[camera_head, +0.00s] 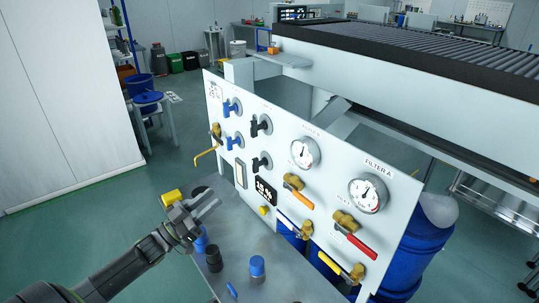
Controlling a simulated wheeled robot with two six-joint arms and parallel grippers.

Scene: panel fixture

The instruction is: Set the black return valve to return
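The white panel (330,205) stands upright and carries two black valves. The upper black valve (262,126) and the lower black valve (262,163) are at the panel's left-centre, right of two blue valves. Their labels are too small to read, so I cannot tell which is the return valve. My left gripper (211,203) is in front of the panel's lower left, over the grey bench (270,240). Its fingers are apart with nothing seen between them. It is apart from both black valves. My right gripper is out of view.
A blue-capped bottle (257,268) and a dark bottle (214,258) stand on the bench.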

